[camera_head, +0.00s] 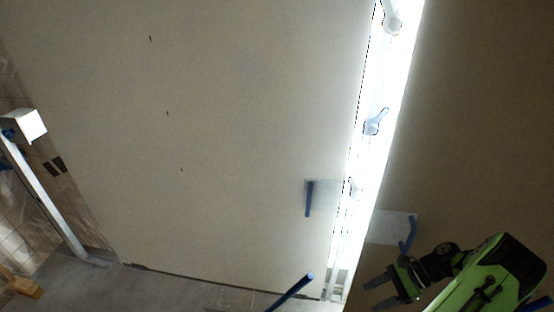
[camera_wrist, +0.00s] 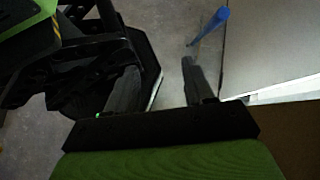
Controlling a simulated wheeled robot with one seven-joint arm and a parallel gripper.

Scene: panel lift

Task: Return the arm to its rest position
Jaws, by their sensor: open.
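My green and black arm (camera_head: 480,275) reaches in from the lower right corner of the head view. My gripper (camera_head: 371,296) is at its end, pointing left, with its two dark fingers spread apart and nothing between them. In the wrist view my gripper (camera_wrist: 160,72) shows a finger on each side of an empty gap, with grey floor beyond. I see no contact between the fingers and any object.
A large pale panel (camera_head: 230,140) fills the middle, with a bright gap (camera_head: 385,140) along its right edge. Blue handles (camera_head: 309,198) (camera_head: 408,235) flank the gap. A blue-tipped bar (camera_head: 292,290) lies left of my gripper. A light post (camera_head: 48,200) stands at left.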

